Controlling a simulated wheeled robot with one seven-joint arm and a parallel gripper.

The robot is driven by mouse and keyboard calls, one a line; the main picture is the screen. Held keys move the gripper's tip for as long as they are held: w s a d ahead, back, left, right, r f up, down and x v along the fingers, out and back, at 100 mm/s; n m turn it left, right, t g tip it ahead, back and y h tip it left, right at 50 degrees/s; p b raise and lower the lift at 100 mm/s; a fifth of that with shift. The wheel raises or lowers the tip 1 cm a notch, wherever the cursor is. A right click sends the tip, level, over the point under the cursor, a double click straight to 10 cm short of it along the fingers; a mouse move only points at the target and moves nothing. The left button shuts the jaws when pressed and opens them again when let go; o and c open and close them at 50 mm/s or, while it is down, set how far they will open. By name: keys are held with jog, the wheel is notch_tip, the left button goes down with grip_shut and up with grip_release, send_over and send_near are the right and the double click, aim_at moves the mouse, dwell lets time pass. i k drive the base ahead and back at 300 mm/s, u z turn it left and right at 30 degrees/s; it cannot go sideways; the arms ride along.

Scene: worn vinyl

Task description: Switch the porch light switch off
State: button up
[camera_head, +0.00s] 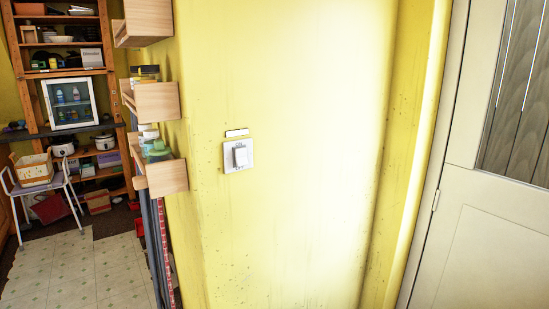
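The light switch (241,155) is a small white square plate with a raised rocker, mounted on the yellow wall near the middle of the view. A small pale label strip (237,133) sits just above it; any writing on it is too small to read. I cannot tell from this view whether the rocker is on or off. My gripper does not show in this view.
Wooden box shelves (160,178) stick out from the wall left of the switch. A white door (481,222) stands at the right. The wall around the switch is bare.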

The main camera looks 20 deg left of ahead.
aim_at(240, 153)
jog(key=z, duration=0.2)
jog(key=k, duration=0.15)
jog(key=u, duration=0.3)
jog(key=i, duration=0.2)
jog(key=u, duration=1.4)
